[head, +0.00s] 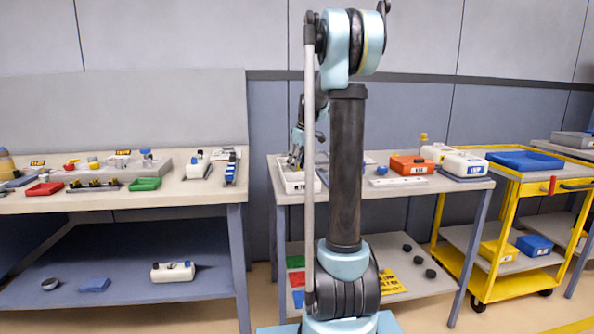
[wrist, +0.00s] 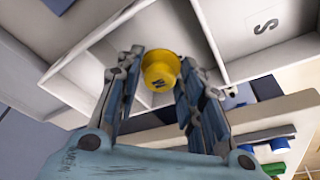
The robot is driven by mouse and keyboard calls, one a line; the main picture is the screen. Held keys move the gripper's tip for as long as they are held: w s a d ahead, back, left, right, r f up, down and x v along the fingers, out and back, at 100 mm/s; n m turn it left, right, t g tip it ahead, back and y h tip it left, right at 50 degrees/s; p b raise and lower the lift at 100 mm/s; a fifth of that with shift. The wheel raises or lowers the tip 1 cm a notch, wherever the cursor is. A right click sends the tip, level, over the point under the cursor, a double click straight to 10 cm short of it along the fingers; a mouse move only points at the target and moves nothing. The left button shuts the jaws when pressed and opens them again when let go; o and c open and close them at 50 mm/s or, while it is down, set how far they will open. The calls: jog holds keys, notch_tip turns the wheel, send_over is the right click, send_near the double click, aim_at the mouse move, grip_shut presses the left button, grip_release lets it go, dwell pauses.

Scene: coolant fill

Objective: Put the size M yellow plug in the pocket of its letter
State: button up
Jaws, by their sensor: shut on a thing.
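The yellow plug (wrist: 160,70) is between my gripper's fingers (wrist: 158,82) in the wrist view, with a dark letter on its near face that looks like an M. My gripper is shut on it. Beyond it is a white tray with walled pockets (wrist: 215,40); one pocket at the right has a letter S (wrist: 266,26) on its floor. The plug appears over a pocket beside the S one; that pocket's letter is hidden. In the head view my gripper (head: 294,160) is at the white tray (head: 300,187) on the middle table's left end; the plug cannot be made out there.
On the same table stand an orange box (head: 409,165), white containers (head: 464,164) and a flat white plate (head: 398,182). A yellow cart (head: 512,205) stands at the right.

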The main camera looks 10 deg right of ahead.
notch_tip(320, 180, down, 2)
jog(key=shift+f, duration=0.1)
jog(key=o, duration=0.7)
jog(key=shift+o, duration=0.2)
jog(key=v, duration=1.2)
jog(key=s+a+f+m+h, duration=0.15)
jog(key=s+f, duration=0.25)
jog(key=s, duration=0.7)
jog(key=s+a+f+m+y, duration=0.1)
jog(key=s+f+m, duration=0.25)
jog(key=s, duration=0.75)
jog(key=s+f+m+h, duration=0.1)
jog(key=s+f+m, duration=0.2)
jog(key=s+f, duration=1.4)
jog(key=s, duration=0.2)
jog(key=shift+s+d+f+m, duration=0.3)
jog(key=shift+f+m, duration=0.05)
jog(key=shift+m, duration=0.05)
